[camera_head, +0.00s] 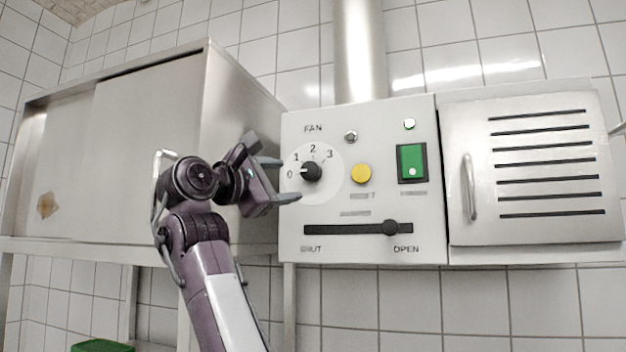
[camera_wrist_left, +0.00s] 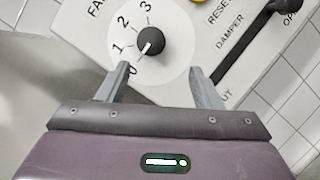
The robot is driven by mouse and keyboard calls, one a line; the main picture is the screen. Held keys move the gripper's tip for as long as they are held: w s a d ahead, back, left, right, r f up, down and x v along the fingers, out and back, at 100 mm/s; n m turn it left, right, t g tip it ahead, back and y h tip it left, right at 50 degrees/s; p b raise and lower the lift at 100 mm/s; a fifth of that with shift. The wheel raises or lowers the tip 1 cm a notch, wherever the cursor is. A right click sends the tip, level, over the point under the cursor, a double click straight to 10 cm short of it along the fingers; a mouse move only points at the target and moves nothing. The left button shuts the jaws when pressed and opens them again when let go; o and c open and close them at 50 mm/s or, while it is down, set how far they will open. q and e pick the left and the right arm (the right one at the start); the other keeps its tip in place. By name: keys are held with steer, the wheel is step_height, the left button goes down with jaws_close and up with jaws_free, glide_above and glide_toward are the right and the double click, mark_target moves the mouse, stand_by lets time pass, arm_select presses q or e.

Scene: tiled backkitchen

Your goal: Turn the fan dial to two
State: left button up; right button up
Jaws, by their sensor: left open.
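The fan dial (camera_head: 312,171) is a black round knob on the left of a pale control panel, with the marks 0, 1, 2 and 3 around it. In the left wrist view the dial (camera_wrist_left: 150,41) shows a white pointer line aimed toward the 0. My left gripper (camera_head: 289,180) is open in front of the panel's left edge, just left of the dial. In the left wrist view its two fingers (camera_wrist_left: 160,68) stand apart on either side below the knob, with nothing between them. My right gripper is not in view.
Right of the dial are a yellow button (camera_head: 361,173) and a green switch (camera_head: 411,163). Below runs a damper slider (camera_head: 390,228), near OPEN. A louvred door (camera_head: 545,170) with a handle is at the right. A steel cabinet (camera_head: 140,150) stands close left of the panel.

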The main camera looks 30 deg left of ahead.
mark_target(308, 170)
arm_select(q)
steer(key=w+r+p, duration=0.3)
steer(key=p, duration=0.1)
steer(key=shift+w+d, duration=0.2)
steer(key=shift+d, duration=0.1)
steer(key=p+x, duration=0.1)
steer(key=x, duration=0.2)
steer(key=shift+w+f+p, duration=0.15)
steer(key=shift+p, duration=0.2)
steer(key=shift+w+f, duration=0.1)
steer(key=shift+w, duration=0.2)
steer(key=shift+s, duration=0.15)
steer(key=shift+c, duration=1)
steer(key=c, duration=0.8)
